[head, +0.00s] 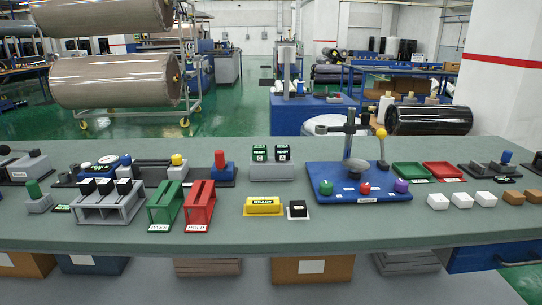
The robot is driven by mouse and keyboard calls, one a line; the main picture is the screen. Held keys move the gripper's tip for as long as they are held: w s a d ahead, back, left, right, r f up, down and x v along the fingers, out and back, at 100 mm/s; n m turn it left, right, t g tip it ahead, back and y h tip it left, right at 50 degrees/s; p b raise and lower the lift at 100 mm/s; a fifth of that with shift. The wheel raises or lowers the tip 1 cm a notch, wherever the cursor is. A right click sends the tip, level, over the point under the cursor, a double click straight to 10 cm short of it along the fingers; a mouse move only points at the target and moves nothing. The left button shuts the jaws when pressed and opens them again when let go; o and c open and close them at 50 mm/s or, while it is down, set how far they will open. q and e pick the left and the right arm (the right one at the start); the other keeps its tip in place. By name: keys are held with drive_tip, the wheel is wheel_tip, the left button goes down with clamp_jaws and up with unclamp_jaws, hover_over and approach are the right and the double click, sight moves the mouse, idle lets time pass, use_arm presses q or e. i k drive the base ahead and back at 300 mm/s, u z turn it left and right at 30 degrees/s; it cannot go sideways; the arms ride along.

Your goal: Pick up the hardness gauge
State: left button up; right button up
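No thing carries a label I can read as hardness gauge, so I cannot tell which one it is. A blue base (330,190) with a grey upright post (349,145) and a yellow-knobbed lever stands right of centre on the bench. A round white-faced piece with blue parts (106,161) lies at the back left, partly hidden behind a grey rack (110,207) holding several black-topped pieces. Neither of my grippers is in view.
The grey-green bench (350,230) has a clear front strip. On it stand green (166,204) and red (200,205) slotted holders, a yellow READY block (263,206), a small black block (297,209), green (411,171) and red (443,170) trays, and several white blocks (460,199).

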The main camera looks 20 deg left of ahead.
sight(282, 151)
drive_tip(key=u, duration=1.65)
drive_tip(key=i, duration=1.1)
drive_tip(key=z, duration=2.15)
